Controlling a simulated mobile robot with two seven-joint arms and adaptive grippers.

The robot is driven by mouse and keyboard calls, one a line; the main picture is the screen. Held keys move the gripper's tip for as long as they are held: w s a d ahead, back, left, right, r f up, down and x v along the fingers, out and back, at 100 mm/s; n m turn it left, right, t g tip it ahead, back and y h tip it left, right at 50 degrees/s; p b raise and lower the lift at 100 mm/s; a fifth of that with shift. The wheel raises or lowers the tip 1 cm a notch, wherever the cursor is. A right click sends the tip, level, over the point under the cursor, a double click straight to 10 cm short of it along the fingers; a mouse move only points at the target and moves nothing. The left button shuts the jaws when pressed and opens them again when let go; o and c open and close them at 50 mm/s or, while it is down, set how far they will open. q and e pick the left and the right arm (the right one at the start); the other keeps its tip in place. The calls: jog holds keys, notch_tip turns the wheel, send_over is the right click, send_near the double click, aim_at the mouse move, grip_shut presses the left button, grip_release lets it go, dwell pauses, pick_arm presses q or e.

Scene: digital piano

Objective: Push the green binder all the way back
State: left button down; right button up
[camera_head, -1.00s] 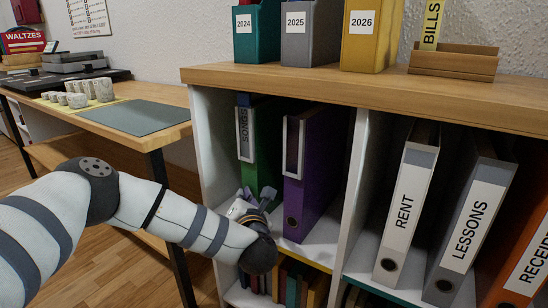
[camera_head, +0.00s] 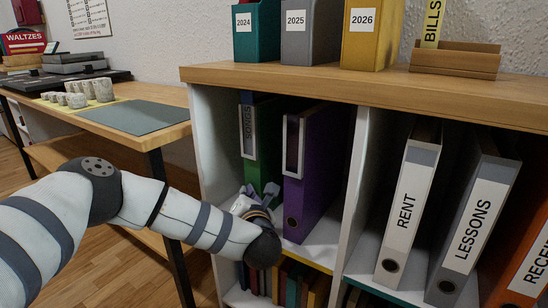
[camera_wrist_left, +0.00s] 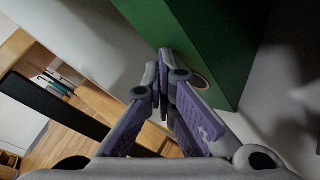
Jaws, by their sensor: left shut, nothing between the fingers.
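The green binder (camera_head: 264,140), labelled SONGS, stands upright in the left compartment of the shelf, left of the purple binder (camera_head: 310,165). Its spine now sits farther in than the purple binder's spine. My left gripper (camera_head: 268,190) is inside the compartment, low in front of the green binder's spine. In the left wrist view the shut, empty fingers (camera_wrist_left: 168,62) meet the green binder (camera_wrist_left: 205,45) near its round finger hole; exact contact is hard to tell. The binder's back end is hidden. My right gripper is not in view.
The shelf's left side wall (camera_head: 213,160) stands close to the green binder. The RENT binder (camera_head: 408,205) and LESSONS binder (camera_head: 472,225) stand right of the divider (camera_head: 352,190). Several books stand on the level below. A desk (camera_head: 100,105) is at the left.

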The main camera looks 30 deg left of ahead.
aim_at(258, 188)
pick_arm(q)
jog(key=shift+w+d+b, duration=0.15)
jog(key=shift+w+b, duration=0.75)
jog(key=shift+w, duration=0.5)
jog(key=shift+w+d+b, duration=0.1)
jog(key=shift+w+b, duration=0.75)
jog(key=shift+w, duration=0.5)
dwell(1.3)
jog(key=shift+s+r+p, duration=0.2)
jog(key=shift+s+p, duration=0.3)
jog(key=shift+p, duration=0.1)
jog(key=s+p, duration=0.1)
jog(key=s, duration=0.1)
jog(key=s+p, duration=0.2)
jog(key=shift+a+f, duration=0.2)
